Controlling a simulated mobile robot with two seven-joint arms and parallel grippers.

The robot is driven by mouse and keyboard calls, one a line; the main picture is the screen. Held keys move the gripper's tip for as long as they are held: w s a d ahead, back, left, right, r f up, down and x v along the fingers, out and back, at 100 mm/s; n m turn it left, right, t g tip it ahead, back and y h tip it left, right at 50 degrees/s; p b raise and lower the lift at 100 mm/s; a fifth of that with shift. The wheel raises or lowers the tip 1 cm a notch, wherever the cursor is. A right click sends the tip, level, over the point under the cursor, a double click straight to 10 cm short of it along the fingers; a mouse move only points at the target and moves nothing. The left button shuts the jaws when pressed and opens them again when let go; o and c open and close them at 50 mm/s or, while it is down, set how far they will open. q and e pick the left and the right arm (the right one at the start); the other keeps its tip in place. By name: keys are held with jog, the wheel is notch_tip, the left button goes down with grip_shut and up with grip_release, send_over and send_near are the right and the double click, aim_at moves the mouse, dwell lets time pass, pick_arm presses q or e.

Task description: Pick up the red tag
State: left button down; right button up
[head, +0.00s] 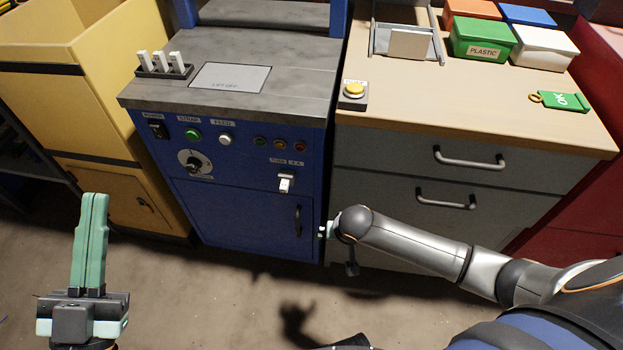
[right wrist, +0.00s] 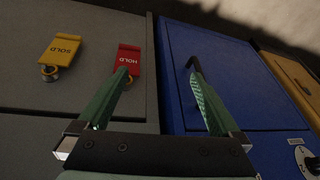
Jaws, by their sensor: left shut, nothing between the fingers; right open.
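The red tag (right wrist: 129,58), lettered HOLD, shows in the right wrist view against the grey cabinet front. My right gripper (right wrist: 160,78) is open and empty. Its left finger in that view overlaps the tag's lower edge; I cannot tell whether they touch. The tag lies to the left of the gap between the fingers. In the head view I do not see the red tag, and my right gripper (head: 325,231) is mostly hidden behind its own arm. My left gripper (head: 93,198) is shut and empty, over the floor at lower left.
A yellow tag (right wrist: 62,48) with a metal ring is left of the red one. The blue cabinet (right wrist: 235,75) with a dark handle (right wrist: 194,64) stands close on the right. In the head view, a green OK tag (head: 563,101) lies on the wooden worktop (head: 470,110).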

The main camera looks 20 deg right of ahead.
jog(key=w+d+f+b, duration=0.2)
jog(key=f+b, duration=0.1)
jog(key=f, duration=0.1)
jog(key=w+d+f+m+h+b, duration=0.1)
jog(key=w+d+f+b, duration=0.1)
jog(key=d+f+b, duration=0.1)
jog(key=w+d+f+m+h+b, duration=0.1)
jog(key=w+d+f+b, duration=0.1)
jog(key=f+b, duration=0.3)
jog(key=shift+d+f, duration=0.55)
jog(key=shift+f, duration=0.35)
pick_arm(q)
jog(key=s+d+f+m+h, duration=0.1)
jog(key=s+f+m+h, duration=0.2)
jog(key=f, duration=0.4)
jog(key=shift+s+d+h, duration=0.15)
jog(key=shift+d+h, duration=0.2)
jog(key=shift+h, duration=0.15)
pick_arm(e)
jog(key=shift+r, duration=0.1)
pick_arm(q)
jog(key=shift+f, duration=0.1)
pick_arm(e)
jog(key=shift+g, duration=0.3)
jog(key=shift+c, duration=1.4)
jog(key=c, duration=1.1)
